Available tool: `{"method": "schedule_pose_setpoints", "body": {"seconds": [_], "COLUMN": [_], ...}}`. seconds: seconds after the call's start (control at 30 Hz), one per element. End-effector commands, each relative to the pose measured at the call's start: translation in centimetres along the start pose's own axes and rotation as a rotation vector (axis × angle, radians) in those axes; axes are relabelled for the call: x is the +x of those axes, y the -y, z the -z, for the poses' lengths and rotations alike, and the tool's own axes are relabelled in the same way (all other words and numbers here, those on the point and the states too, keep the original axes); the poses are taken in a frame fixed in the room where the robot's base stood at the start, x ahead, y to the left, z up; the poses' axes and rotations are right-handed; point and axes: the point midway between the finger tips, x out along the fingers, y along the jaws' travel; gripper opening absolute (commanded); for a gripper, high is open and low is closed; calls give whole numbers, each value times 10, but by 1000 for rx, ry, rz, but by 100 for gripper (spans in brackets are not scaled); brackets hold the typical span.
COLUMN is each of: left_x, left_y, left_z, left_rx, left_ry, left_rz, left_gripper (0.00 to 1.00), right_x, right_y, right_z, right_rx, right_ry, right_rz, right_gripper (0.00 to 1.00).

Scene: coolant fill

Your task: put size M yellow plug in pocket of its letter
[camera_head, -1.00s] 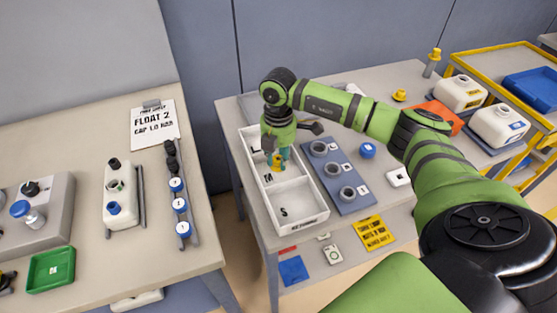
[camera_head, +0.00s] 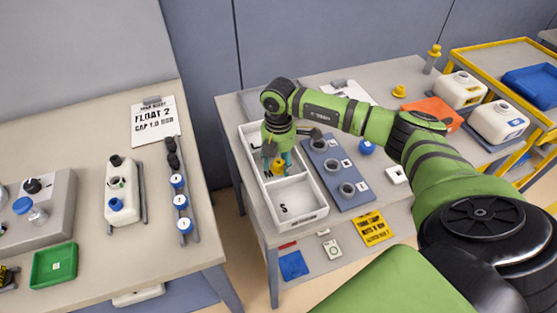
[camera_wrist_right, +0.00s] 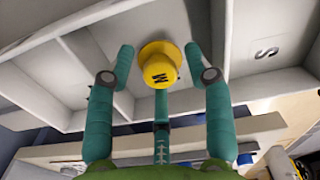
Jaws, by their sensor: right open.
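The yellow plug (camera_head: 278,165) stands in the middle pocket of the white tray (camera_head: 318,210). In the right wrist view the plug (camera_wrist_right: 160,66) shows a letter on its end, which reads as M from this turned angle. My right gripper (camera_head: 280,155) is over the middle pocket, and its fingers (camera_wrist_right: 158,62) are spread apart on both sides of the plug with gaps showing. The middle pocket's letter is mostly hidden by the plug and fingers. The front pocket is marked S (camera_head: 284,208) and is empty. My left gripper is not in view.
A blue-grey board (camera_head: 340,178) with several grey rings stands right of the tray. A blue cap (camera_head: 365,147) and a yellow cap (camera_head: 399,91) sit farther right. A left bench holds a white bottle (camera_head: 121,190) and a green tray (camera_head: 54,265).

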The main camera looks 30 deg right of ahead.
Motion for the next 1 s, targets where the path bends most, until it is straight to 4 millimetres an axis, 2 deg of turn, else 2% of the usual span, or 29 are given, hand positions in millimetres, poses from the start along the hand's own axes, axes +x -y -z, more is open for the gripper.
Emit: {"method": "schedule_pose_setpoints", "body": {"seconds": [0.07, 0.17, 0.5, 0.63, 0.8, 1.0], "left_x": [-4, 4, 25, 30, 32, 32], "left_y": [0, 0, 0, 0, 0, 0], "left_z": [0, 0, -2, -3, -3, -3], "left_rx": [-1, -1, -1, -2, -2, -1], "left_ry": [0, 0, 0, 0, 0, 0], "left_rz": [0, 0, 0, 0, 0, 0], "left_gripper": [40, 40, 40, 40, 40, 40], "right_x": [-6, -15, -86, -107, -121, -124], "right_y": [0, -2, -2, -1, -1, 0], "right_z": [0, 0, 0, 0, 0, 0], "right_rx": [0, -1, -1, 0, 0, 0], "right_ry": [0, -1, -1, 0, -1, 0], "right_rz": [-1, -6, -7, -5, -3, 0], "right_gripper": [52, 52, 52, 52, 52, 52]}}
